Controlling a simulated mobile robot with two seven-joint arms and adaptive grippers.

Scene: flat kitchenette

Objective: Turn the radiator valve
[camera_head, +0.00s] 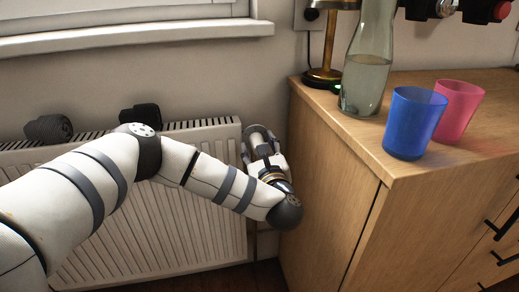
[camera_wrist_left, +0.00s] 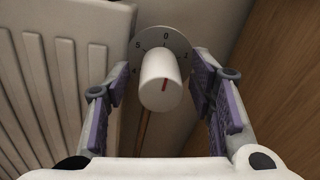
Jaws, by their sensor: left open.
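The radiator valve (camera_wrist_left: 161,82) is a white knob with a red mark in front of a grey numbered dial (camera_wrist_left: 177,41). In the left wrist view it stands between the two fingers of my left gripper (camera_wrist_left: 165,110), with a gap on each side. My left gripper is open and points at the knob. In the head view the left gripper (camera_head: 262,150) is at the right end of the white radiator (camera_head: 130,230), beside the cabinet. My right gripper is not in view.
A wooden cabinet (camera_head: 325,165) stands close to the right of my left gripper. On its top are a glass bottle (camera_head: 366,80), a blue cup (camera_head: 412,125), a pink cup (camera_head: 460,110) and a brass lamp base (camera_head: 321,76). A window sill (camera_head: 130,38) runs above the radiator.

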